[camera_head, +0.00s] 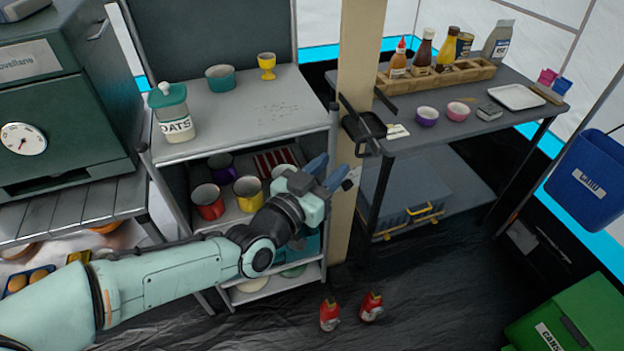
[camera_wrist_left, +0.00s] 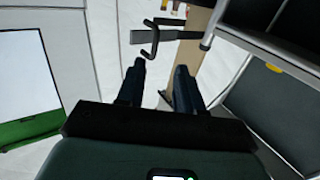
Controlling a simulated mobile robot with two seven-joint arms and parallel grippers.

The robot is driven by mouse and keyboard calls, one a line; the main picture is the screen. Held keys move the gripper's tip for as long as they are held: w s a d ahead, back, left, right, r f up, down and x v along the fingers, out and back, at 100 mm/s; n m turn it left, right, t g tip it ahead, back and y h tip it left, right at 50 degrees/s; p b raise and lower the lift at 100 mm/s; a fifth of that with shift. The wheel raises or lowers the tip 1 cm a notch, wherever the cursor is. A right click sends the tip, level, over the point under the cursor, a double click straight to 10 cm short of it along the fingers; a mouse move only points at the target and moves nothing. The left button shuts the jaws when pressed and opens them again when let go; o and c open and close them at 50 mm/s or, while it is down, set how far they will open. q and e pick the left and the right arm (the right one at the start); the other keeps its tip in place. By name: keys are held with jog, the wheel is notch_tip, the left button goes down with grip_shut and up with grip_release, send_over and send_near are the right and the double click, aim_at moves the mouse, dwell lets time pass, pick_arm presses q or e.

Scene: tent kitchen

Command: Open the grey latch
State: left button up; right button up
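A dark grey bar with a bent hook-like end (camera_wrist_left: 152,38) shows in the left wrist view in front of the wooden post. It looks like the grey latch, but I cannot be sure. In the head view a dark bracket-like piece (camera_head: 364,126) sits at the post, above my gripper. My left gripper (camera_head: 329,170) is in front of the shelf, close to the post. Its two dark fingers (camera_wrist_left: 160,75) are apart with nothing between them. The hooked bar lies beyond the fingertips, not between them. My right gripper is not in view.
The wooden post (camera_head: 359,60) stands between the metal shelf (camera_head: 290,112) and the dark side table (camera_head: 450,128). The shelf holds mugs, an oats jar (camera_head: 172,112) and cups. Two red items (camera_head: 330,314) stand on the floor. A blue bin (camera_head: 592,180) hangs at right.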

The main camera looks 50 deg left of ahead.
pick_arm(q)
jog(key=shift+b+v, duration=0.55)
jog(key=shift+v, duration=2.05)
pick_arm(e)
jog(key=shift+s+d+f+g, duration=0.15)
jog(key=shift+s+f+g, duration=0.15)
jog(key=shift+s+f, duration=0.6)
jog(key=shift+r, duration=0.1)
